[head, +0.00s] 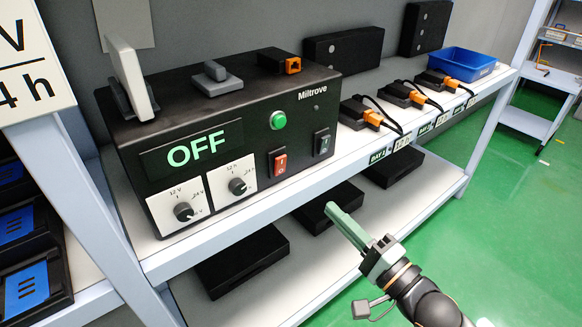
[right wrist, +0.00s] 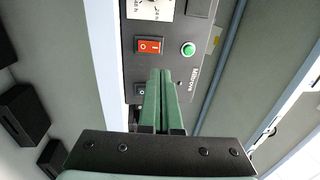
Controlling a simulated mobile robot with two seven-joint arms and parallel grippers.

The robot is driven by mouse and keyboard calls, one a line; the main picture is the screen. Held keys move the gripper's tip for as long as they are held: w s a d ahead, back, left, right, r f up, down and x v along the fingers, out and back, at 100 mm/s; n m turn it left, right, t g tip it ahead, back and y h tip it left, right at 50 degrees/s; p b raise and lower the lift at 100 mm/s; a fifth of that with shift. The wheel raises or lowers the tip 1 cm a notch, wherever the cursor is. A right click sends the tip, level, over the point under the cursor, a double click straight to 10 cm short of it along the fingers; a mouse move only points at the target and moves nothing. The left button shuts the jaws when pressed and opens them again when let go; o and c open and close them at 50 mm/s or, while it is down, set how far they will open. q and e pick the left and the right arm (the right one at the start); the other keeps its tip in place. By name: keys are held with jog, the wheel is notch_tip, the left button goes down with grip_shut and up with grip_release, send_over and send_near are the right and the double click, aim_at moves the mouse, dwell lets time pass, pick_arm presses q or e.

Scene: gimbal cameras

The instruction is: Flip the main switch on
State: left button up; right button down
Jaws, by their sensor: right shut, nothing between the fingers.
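A black Miltrove box (head: 250,97) stands on the shelf with its display (head: 195,150) reading OFF. A red rocker switch (head: 279,161) sits on its front, left of a black rocker switch (head: 322,142). The red rocker also shows in the right wrist view (right wrist: 150,46), lit orange-red. A green round button (head: 279,120) is above the rockers. My right gripper (head: 331,208) is shut and empty, in front of and below the box, apart from it. In the right wrist view its green fingers (right wrist: 162,75) lie together, pointing toward the panel. My left gripper is not in view.
Two white dial plates (head: 179,211) (head: 232,184) are on the panel's left. Several black units with orange connectors (head: 373,117) line the shelf edge at right, before a blue bin (head: 462,63). Black boxes (head: 242,260) lie on the lower shelf. Green floor is open at right.

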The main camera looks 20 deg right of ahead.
aim_at(282, 158)
jog(key=p+x, duration=0.1)
jog(key=x, duration=1.3)
jog(key=shift+w+r+p, duration=0.15)
jog(key=shift+r+p, duration=0.25)
jog(key=shift+p, duration=0.75)
jog(key=shift+w+f+g+p, duration=0.1)
jog(key=shift+g+p, duration=0.25)
jog(key=shift+g, duration=0.05)
jog(key=shift+f+b, duration=0.25)
jog(key=shift+b, duration=0.1)
